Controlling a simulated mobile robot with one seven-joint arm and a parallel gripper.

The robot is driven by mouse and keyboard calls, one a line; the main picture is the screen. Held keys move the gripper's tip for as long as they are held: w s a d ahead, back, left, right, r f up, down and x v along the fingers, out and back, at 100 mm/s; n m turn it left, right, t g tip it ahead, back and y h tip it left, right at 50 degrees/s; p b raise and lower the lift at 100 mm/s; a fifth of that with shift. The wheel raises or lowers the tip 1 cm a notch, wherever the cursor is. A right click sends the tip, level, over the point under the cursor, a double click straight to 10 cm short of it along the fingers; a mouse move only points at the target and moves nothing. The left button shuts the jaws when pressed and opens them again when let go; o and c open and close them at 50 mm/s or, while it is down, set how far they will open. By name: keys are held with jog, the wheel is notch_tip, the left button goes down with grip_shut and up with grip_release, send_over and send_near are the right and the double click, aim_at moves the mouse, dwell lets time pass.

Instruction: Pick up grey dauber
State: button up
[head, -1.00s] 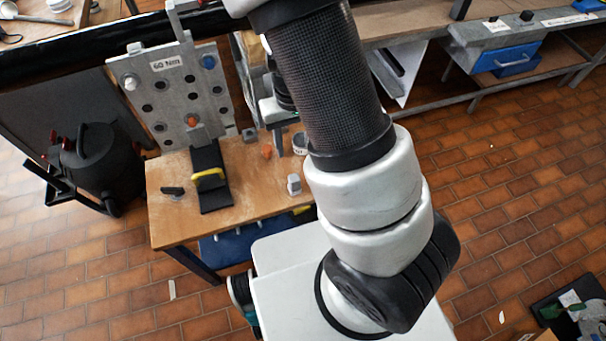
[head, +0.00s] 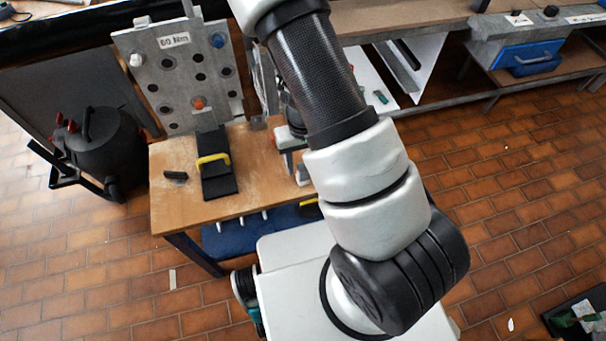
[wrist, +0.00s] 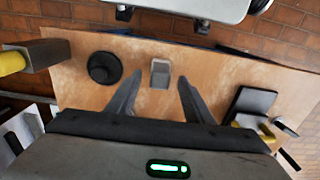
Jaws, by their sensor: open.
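The grey dauber (wrist: 160,73), a small block-shaped grey piece, stands on the wooden table in the wrist view. It lies between and just beyond the fingertips of my open gripper (wrist: 157,92), with clear space on both sides. The fingers do not touch it. In the head view my gripper (head: 291,160) is over the right part of the table, and my arm hides much of that area. I cannot clearly tell the dauber from the gripper there.
A black round piece (wrist: 104,68) stands left of the dauber. A black block with a yellow handle (head: 213,160) and a small dark item (head: 176,176) are on the wooden table (head: 170,215). A grey holed panel (head: 185,75) rises behind.

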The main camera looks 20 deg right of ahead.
notch_tip(320, 180, down, 2)
jog(key=shift+f, duration=0.15)
jog(key=c, duration=1.1)
jog(key=shift+c, duration=0.2)
notch_tip(320, 180, up, 10)
jog(key=p, duration=0.3)
